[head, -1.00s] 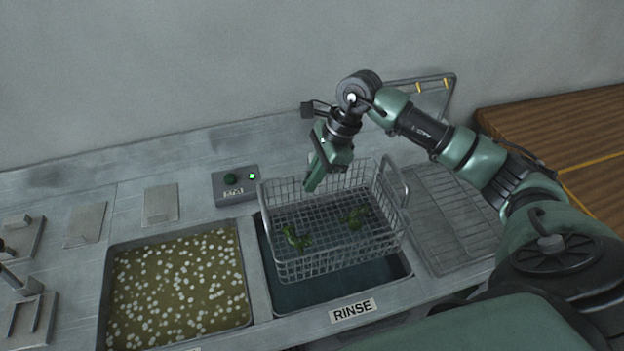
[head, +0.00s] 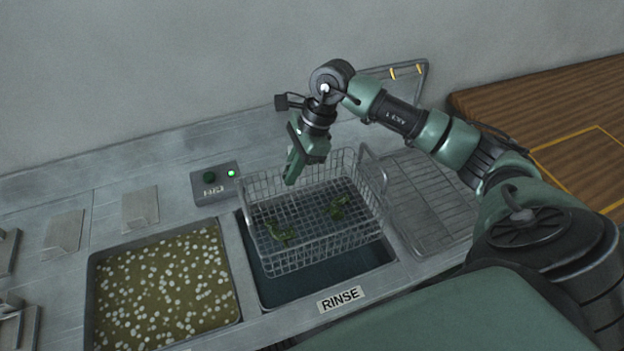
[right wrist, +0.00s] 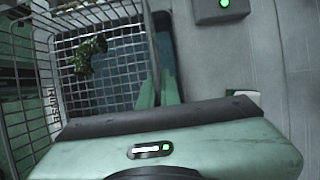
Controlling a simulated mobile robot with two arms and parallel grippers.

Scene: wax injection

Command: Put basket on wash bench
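A wire basket (head: 318,245) with a few green pieces (head: 280,232) inside is over the rinse basin (head: 345,282), which is set in the metal wash bench (head: 170,236). Dark blue water shows below the basket's front, and its rim stands above the bench top. My right gripper (head: 291,180) is at the basket's back rim. In the right wrist view its two green fingers (right wrist: 152,92) are close together, with the basket's wire wall between them, and seem shut on it. The basket (right wrist: 105,55) lies left of the fingers there. My left gripper is not in view.
A basin of brownish liquid with white bits (head: 165,285) is to the left. A control box (head: 214,184) with a green light is behind the basket's left end. A wire drainboard (head: 425,205) is to the right, with a brown wooden surface (head: 560,110) beyond.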

